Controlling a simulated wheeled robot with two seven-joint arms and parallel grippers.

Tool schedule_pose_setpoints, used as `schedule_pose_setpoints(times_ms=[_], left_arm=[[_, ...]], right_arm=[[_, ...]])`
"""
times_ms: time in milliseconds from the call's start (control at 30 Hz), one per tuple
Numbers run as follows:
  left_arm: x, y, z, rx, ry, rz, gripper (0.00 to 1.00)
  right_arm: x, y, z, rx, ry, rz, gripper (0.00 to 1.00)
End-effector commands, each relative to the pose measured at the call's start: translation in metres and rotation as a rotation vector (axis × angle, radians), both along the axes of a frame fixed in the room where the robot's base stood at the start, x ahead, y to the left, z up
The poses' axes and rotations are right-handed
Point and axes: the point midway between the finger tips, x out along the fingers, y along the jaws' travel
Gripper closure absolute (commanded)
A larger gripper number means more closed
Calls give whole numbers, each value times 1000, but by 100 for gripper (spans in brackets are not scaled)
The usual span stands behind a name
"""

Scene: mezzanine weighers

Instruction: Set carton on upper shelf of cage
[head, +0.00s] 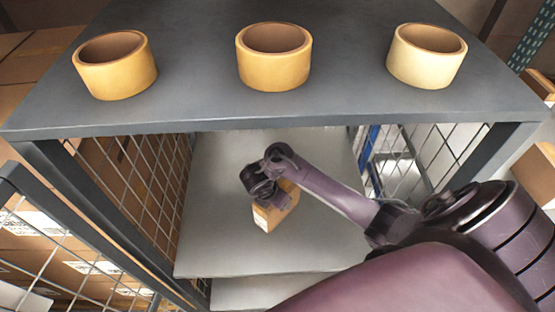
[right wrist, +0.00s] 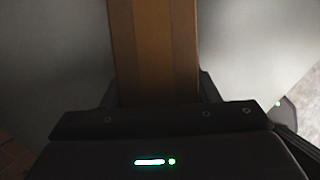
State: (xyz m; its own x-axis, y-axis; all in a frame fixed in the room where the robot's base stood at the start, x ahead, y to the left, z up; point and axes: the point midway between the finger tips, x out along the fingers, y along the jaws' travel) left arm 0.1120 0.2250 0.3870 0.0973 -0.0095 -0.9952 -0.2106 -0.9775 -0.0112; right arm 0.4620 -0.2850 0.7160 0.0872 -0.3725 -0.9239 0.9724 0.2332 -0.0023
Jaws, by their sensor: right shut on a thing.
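The carton (head: 270,216) is a small brown box inside the cage, seen in the head view over the grey upper shelf (head: 225,235). My right gripper (head: 277,197) is shut on the carton, reaching in from the right under the cage's top. In the right wrist view the carton (right wrist: 155,50) fills the space between the jaws, with grey surface on both sides. I cannot tell whether the carton touches the shelf. The fingertips are mostly hidden by the wrist and the carton. My left gripper is in neither view.
The cage's dark top (head: 200,70) bears three yellow tape rolls: left (head: 115,80), middle (head: 273,70) and right (head: 425,68). Wire mesh sides (head: 125,180) flank the shelf. A lower shelf (head: 245,292) shows below. The upper shelf around the carton is clear.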

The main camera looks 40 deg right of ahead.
Motion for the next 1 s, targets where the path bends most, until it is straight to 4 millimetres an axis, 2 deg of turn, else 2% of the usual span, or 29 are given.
schedule_pose_setpoints(times_ms=[67, 433, 467, 600, 867, 1000], left_arm=[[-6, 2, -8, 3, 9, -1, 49], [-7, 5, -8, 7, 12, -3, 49], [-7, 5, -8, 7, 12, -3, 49], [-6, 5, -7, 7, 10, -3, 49], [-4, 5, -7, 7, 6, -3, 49], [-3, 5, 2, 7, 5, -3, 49]], right_arm=[[1, -1, -8, -1, -4, -1, 83], [1, 0, -11, 0, -3, -1, 83], [0, 0, -10, 0, -1, -1, 42], [0, 0, -10, 0, -1, -1, 24], [0, 0, -10, 0, -1, -1, 24], [0, 4, 2, 3, -2, -1, 24]])
